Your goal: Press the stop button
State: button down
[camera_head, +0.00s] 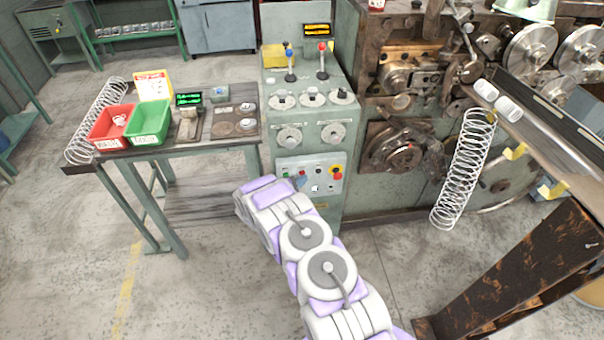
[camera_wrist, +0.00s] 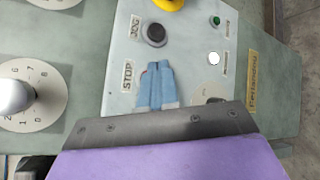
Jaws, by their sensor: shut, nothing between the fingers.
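The stop button (camera_wrist: 144,74) is almost fully covered in the wrist view. Only a small reddish edge shows between the STOP label (camera_wrist: 127,76) and my fingers. My gripper (camera_wrist: 158,66) is shut and empty, with its blue fingertips over the spot beside that label. I cannot tell whether they touch the button. In the head view my gripper (camera_head: 301,181) is at the light control panel (camera_head: 290,164) on the front of the green cabinet, and my arm hides part of the panel.
A black button (camera_wrist: 155,35) by the JOG label, a green button (camera_wrist: 216,20) and a white one (camera_wrist: 213,58) are close by. A side table (camera_head: 183,148) with bins stands left; the coiling machine (camera_head: 400,150) stands right.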

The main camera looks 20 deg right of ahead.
jog(key=shift+s, duration=0.3)
jog(key=shift+s+a+p, duration=0.25)
jog(key=shift+s+p, duration=0.1)
jog(key=shift+s, duration=0.45)
jog(key=shift+s+a+p, duration=0.25)
jog(key=shift+s+p, duration=0.15)
jog(key=shift+s, duration=0.35)
jog(key=shift+s+a+p, duration=0.25)
jog(key=shift+s+p, duration=0.1)
jog(key=shift+s, duration=0.45)
